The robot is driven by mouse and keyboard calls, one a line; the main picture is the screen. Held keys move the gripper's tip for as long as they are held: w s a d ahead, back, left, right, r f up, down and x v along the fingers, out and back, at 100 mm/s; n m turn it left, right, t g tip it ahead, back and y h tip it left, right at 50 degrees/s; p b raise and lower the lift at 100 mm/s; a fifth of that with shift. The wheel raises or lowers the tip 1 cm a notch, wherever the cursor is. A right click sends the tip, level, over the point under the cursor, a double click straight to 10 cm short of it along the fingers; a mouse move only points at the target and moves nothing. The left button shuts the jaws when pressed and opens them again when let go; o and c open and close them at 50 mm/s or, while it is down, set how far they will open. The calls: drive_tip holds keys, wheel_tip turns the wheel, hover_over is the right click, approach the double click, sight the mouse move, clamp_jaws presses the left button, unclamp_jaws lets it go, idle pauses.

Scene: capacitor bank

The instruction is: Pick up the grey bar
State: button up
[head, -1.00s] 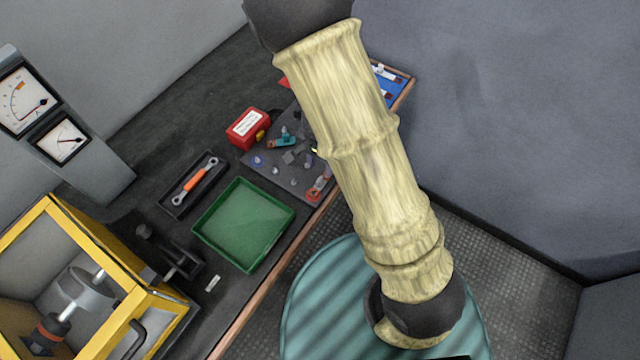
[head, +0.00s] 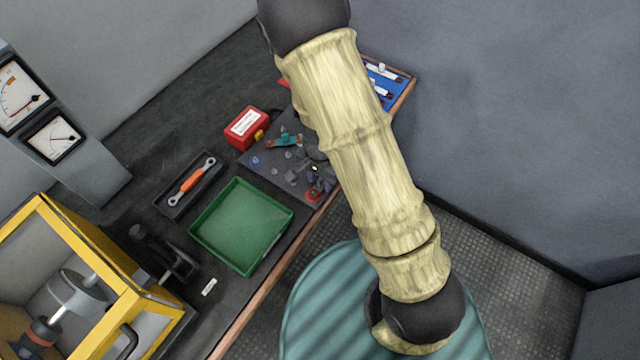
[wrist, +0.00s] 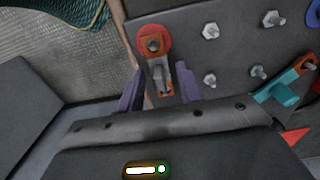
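In the wrist view, a short grey bar (wrist: 157,73) runs between a round red-orange end (wrist: 153,40) and a small copper-coloured end (wrist: 166,89). It lies at the edge of a dark plate (wrist: 185,35). My gripper (wrist: 159,80) is open, with one purple-grey finger on each side of the bar and gaps showing between. I cannot tell how high the fingertips are above the plate. In the head view the red-orange end (head: 314,195) shows at the plate's near edge, while my arm and gripper hide much of the bar.
Several bolts and a teal clamp (head: 284,142) are on the plate. A red box (head: 246,128), an empty green tray (head: 242,227), a wrench holder (head: 174,203) and a yellow-framed case (head: 100,250) stand nearby. A blue tray (head: 397,79) is behind my arm.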

idle(0.5)
clamp_jaws()
drive_tip(key=shift+r, duration=0.15)
wheel_tip(320, 180, up, 10)
drive_tip(key=p, duration=0.3)
drive_tip(key=shift+p, duration=0.3)
